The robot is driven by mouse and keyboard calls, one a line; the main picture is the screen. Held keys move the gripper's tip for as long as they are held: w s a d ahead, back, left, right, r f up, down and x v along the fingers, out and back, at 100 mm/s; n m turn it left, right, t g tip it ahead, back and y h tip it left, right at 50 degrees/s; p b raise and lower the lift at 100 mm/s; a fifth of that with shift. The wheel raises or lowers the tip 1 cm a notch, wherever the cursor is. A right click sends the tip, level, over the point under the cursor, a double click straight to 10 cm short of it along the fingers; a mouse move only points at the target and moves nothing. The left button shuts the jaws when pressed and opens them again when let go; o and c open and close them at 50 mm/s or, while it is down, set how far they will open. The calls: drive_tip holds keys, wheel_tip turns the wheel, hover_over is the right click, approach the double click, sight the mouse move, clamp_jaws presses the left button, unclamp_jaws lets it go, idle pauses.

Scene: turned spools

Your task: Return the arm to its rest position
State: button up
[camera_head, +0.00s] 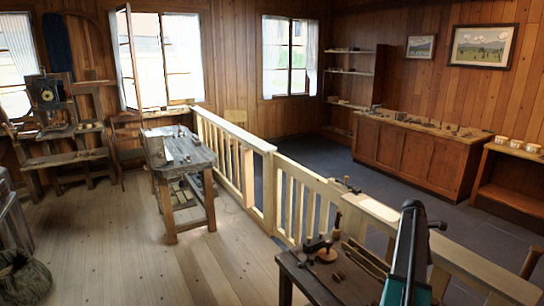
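My arm (408,255), dark with teal edges, rises from the bottom edge right of centre, in front of the near workbench and the railing. A small dark part at its upper right end looks like my gripper (438,226). It is too small to tell whether its fingers are open or shut, or whether it holds anything. It appears over the railing's top rail in the picture; I cannot tell its height or distance.
The near workbench (297,270) carries a tool with a round wooden part (327,255) and small wooden pieces (338,276). A pale wooden railing (285,165) crosses the room. Another workbench (185,160) stands farther left. Plank floor (130,250) lies open at left.

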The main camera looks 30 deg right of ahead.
drive_tip(key=w+a+f+m+t, duration=0.1)
drive_tip(key=w+a+f, duration=0.4)
drive_tip(key=a, duration=0.6)
drive_tip(key=w+a+f, duration=0.3)
drive_tip(key=w+a, duration=0.4)
drive_tip(key=a, duration=0.5)
drive_tip(key=w+a+f+m+t, duration=0.1)
drive_tip(key=w+a+f, duration=0.2)
drive_tip(key=w+a, duration=0.55)
drive_tip(key=s+a+f+m+y, duration=0.1)
drive_tip(key=s+a+f, duration=0.15)
drive_tip(key=a, duration=1.05)
drive_tip(key=s+a+f+m+t, duration=0.1)
drive_tip(key=s+a+f, duration=0.15)
drive_tip(key=a, duration=1.05)
drive_tip(key=s+a+f+m+y, duration=0.1)
drive_tip(key=s+a+f, duration=0.15)
drive_tip(key=a, duration=1.05)
drive_tip(key=s+f+g+b, duration=0.5)
drive_tip(key=s+f+b, duration=0.5)
drive_tip(key=s+f, duration=1.5)
wheel_tip(320, 180, down, 3)
drive_tip(key=shift+s+a+f, duration=0.15)
drive_tip(key=shift+s+a, duration=0.1)
drive_tip(key=shift+s, duration=0.15)
